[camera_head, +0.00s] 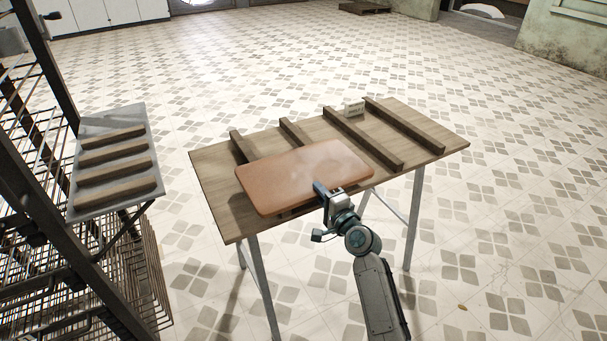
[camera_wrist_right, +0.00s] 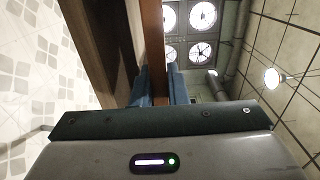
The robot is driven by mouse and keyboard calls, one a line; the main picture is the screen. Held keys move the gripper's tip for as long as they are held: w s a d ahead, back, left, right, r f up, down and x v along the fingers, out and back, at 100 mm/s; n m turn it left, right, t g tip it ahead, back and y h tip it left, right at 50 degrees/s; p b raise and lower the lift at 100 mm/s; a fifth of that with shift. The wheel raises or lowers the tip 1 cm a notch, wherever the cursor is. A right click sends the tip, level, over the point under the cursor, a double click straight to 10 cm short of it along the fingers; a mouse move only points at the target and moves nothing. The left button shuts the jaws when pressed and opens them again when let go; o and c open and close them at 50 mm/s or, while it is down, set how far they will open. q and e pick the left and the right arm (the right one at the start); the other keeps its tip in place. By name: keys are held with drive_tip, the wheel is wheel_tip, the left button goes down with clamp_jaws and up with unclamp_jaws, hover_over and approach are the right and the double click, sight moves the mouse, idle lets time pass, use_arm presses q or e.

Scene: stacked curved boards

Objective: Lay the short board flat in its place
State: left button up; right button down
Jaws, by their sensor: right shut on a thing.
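The short board (camera_head: 300,174) is a flat reddish-brown panel with rounded corners. It lies roughly level over the left half of the wooden table (camera_head: 222,212), covering parts of the two left wooden rails (camera_head: 294,131). My right gripper (camera_head: 326,191) is shut on the board's near edge, right of its middle. In the right wrist view the board (camera_wrist_right: 153,48) shows edge-on between the blue fingers (camera_wrist_right: 160,88), beside the table's edge. I cannot tell whether the board touches the rails. My left gripper is not in view.
Two longer rails (camera_head: 363,138) on the table's right half are bare. A small label block (camera_head: 354,108) stands at the far edge. A grey tray (camera_head: 148,125) with several brown bars stands left, by a dark wire rack (camera_head: 60,250). Tiled floor around the table is open.

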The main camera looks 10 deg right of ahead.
drive_tip(key=shift+r, duration=0.15)
drive_tip(key=shift+r+p, duration=2.4)
drive_tip(key=shift+r, duration=0.1)
